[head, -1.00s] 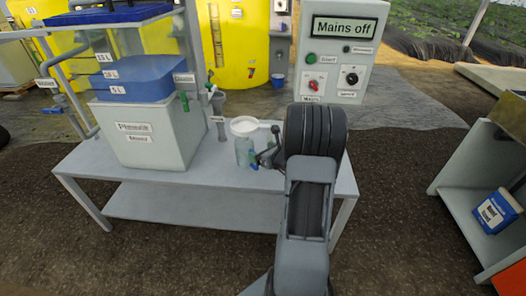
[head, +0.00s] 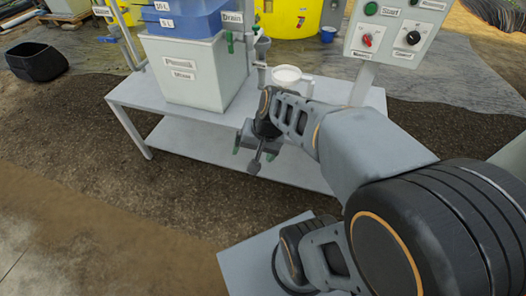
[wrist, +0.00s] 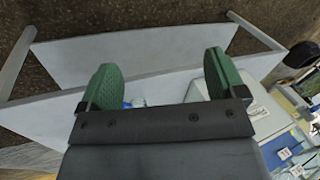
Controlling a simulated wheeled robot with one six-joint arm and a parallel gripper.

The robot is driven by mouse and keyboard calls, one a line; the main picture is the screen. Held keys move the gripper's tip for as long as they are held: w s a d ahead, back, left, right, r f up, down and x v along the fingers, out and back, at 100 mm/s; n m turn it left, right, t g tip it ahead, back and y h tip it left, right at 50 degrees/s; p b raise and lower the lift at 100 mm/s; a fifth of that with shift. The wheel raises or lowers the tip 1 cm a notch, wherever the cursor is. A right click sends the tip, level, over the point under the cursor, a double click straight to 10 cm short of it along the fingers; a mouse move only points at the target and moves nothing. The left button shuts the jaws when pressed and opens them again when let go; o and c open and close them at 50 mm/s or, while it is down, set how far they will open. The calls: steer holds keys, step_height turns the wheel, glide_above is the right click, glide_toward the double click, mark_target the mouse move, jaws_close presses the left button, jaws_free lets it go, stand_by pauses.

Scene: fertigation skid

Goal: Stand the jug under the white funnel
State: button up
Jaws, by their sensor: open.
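A round white piece (head: 287,74), which looks like the funnel's wide top, stands above the right part of the grey bench. A pale handle-like part shows at its right, but I cannot tell what it belongs to. My arm hides what is below it, so I cannot make out the jug for sure. My gripper (head: 254,152) hangs in front of the bench's front edge, fingers apart, with nothing seen between them. In the wrist view its green fingers (wrist: 158,80) are spread. A small blue bit (wrist: 136,103) shows past the gripper's body, too little to name.
The grey bench (head: 135,95) holds a white tank (head: 190,75) with a blue container (head: 187,22) above. A grey funnel (head: 262,48) hangs under the drain valve. A control panel (head: 394,30) stands behind right. A black tub (head: 36,62) is far left. Ground before the bench is open.

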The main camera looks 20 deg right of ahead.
steer(key=shift+s+d+r+n+h, duration=0.25)
steer(key=shift+s+n+h, duration=0.3)
steer(key=shift+n, duration=0.35)
steer(key=shift+s+d+r+n+h, duration=0.25)
steer(key=shift+s+n+h, duration=0.3)
steer(key=shift+n, duration=0.35)
steer(key=shift+s+d+r+n+h, duration=0.2)
steer(key=shift+s+n+h, duration=0.3)
steer(key=shift+n, duration=0.4)
steer(key=shift+w, duration=0.15)
step_height(320, 180, up, 21)
steer(key=t+p, duration=0.1)
steer(key=p, duration=1.9)
steer(key=shift+s+a+r, duration=0.15)
steer(key=shift+s+a, duration=0.05)
steer(key=shift+a, duration=0.15)
